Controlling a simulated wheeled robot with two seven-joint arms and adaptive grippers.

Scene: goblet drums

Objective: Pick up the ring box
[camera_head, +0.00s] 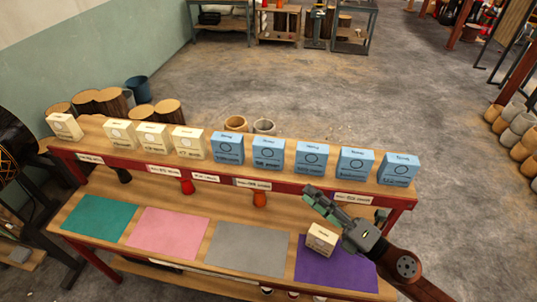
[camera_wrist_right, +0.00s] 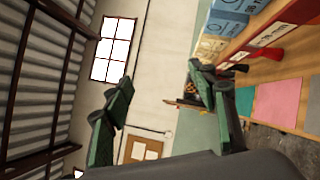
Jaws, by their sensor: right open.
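Cream boxes (camera_head: 154,137) and blue boxes (camera_head: 312,155) stand in a row on the upper shelf. Their labels are too small to read, so I cannot tell which is the ring box. One cream box (camera_head: 321,238) stands apart, on the purple mat (camera_head: 335,267) of the lower shelf. My right gripper (camera_head: 322,203) is open above and close to this box, with nothing held. In the right wrist view my right gripper (camera_wrist_right: 160,76) has its fingers apart, facing the wall, with a blue box (camera_wrist_right: 226,22) at the upper right. My left gripper is not in view.
Teal (camera_head: 99,218), pink (camera_head: 168,233) and grey (camera_head: 247,248) mats on the lower shelf are empty. The upper shelf's red front rail (camera_head: 225,181) overhangs behind them. Small red and dark objects hang beneath it. Log stumps and open floor lie behind.

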